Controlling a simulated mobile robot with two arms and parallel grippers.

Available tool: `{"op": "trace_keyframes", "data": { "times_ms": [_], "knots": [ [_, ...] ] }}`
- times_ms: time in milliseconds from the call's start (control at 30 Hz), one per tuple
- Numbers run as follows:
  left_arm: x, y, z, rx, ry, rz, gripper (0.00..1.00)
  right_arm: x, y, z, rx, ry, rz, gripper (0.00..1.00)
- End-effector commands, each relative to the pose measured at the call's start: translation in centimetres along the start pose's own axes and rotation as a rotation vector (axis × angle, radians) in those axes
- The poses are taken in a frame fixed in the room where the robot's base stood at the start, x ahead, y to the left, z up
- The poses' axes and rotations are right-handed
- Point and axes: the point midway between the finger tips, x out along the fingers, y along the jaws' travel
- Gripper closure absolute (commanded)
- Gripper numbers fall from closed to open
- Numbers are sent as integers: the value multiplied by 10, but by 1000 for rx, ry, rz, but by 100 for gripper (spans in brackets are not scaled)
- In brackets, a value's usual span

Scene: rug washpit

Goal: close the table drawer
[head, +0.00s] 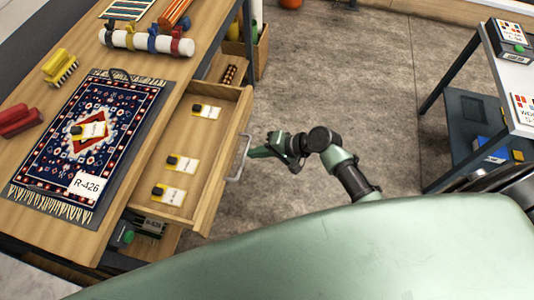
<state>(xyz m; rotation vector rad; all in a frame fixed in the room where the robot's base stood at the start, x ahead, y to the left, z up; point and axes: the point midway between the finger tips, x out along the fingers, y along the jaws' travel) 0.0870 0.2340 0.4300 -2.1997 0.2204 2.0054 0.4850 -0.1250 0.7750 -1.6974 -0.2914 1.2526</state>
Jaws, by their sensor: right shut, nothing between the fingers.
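The table drawer (222,160) stands pulled out from the wooden table (65,238) on the left. Several small yellow-and-black items with white labels (180,163) lie inside it. Its grey bar handle (239,158) is on the drawer's front, facing right. My right gripper (254,153) is shut and empty, just right of the handle, with its fingertips pointing left at it. I cannot tell whether the fingertips touch the handle or the drawer front. My left gripper is not in the view.
A patterned rug (60,150) tagged R-426 lies on the table, with a yellow brush (60,68) and red block (17,120) beside it. A wooden bin (262,52) stands behind the drawer. A metal-legged table (490,75) stands right. Grey floor between is clear.

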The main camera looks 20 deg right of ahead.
Motion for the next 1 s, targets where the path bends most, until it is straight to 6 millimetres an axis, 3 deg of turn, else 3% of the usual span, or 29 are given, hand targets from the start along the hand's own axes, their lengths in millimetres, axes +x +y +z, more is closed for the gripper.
{"op": "trace_keyframes", "data": {
  "times_ms": [267, 600, 800, 1000],
  "knots": [
    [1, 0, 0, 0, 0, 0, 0, 61, -47, 0, -1, -2, -5, 100],
    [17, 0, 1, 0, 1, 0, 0, 130, -97, -1, -1, -1, -3, 100],
    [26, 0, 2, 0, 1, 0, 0, 157, -116, -1, 0, 0, -2, 100],
    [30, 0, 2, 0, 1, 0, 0, 170, -128, -2, 0, 0, -1, 100]
  ]
}}
